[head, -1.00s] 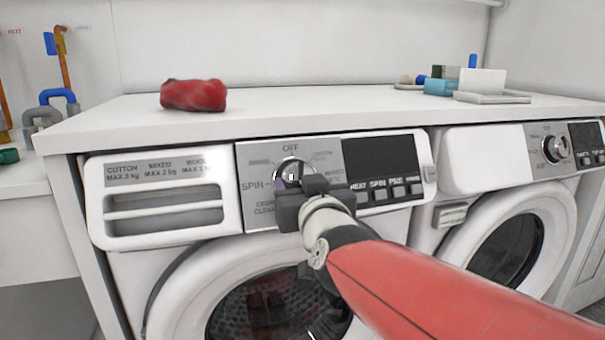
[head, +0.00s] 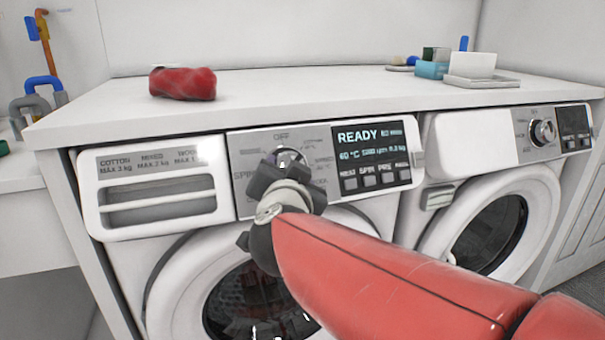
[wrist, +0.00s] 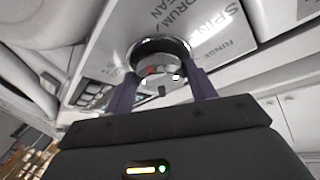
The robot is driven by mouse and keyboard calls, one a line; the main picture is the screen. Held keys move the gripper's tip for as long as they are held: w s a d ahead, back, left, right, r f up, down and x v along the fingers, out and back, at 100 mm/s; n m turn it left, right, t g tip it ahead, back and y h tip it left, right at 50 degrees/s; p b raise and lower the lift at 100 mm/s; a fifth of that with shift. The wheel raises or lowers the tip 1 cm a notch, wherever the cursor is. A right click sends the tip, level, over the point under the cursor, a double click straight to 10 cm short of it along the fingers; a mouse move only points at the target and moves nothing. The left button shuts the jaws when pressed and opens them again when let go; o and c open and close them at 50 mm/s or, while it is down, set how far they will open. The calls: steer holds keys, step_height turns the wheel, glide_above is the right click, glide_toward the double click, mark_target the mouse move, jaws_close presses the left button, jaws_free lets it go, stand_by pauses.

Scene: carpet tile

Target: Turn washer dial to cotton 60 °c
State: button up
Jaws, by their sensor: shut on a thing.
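The washer dial (head: 289,156) is a round chrome knob on the grey panel of the left washer. In the head view only its top shows above my gripper (head: 284,172). In the wrist view the dial (wrist: 160,56) sits between the two fingers of my gripper (wrist: 163,80), which are shut on it. The dial's pointer is hidden. The washer's display (head: 370,142) is lit and reads READY, with 60 °C and smaller text below. The OFF label shows above the dial, and SPIN shows at its left, partly covered.
A red cloth-like bundle (head: 182,83) lies on the white countertop (head: 300,100). Soap-like blocks and a white dish (head: 482,82) stand at the back right. A second washer with its own dial (head: 542,132) is at the right. Buttons (head: 374,180) sit close right of my gripper.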

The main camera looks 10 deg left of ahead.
stand_by(0.4)
steer(key=o, duration=1)
steer(key=shift+s, duration=0.1)
steer(key=v, duration=0.7)
steer(key=shift+s+d, duration=0.1)
steer(key=shift+s, duration=0.15)
